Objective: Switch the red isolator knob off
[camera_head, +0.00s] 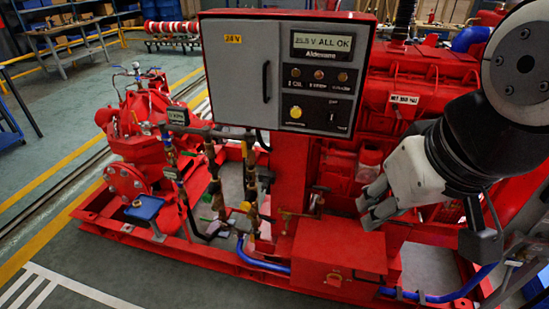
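My gripper (370,203) is at the right, reaching down and left from my arm. Its two fingers are apart with a gap between them, and nothing shows in the gap. A red box (340,245) on the skid is below and left of the fingertips.
A grey control panel (235,75) with a lit "ALL OK" display (321,44) stands left of my arm. The red engine (425,75) is behind the gripper. Pipes and valves (212,160) crowd the left. Blue hoses (262,262) run low. Floor in front is clear.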

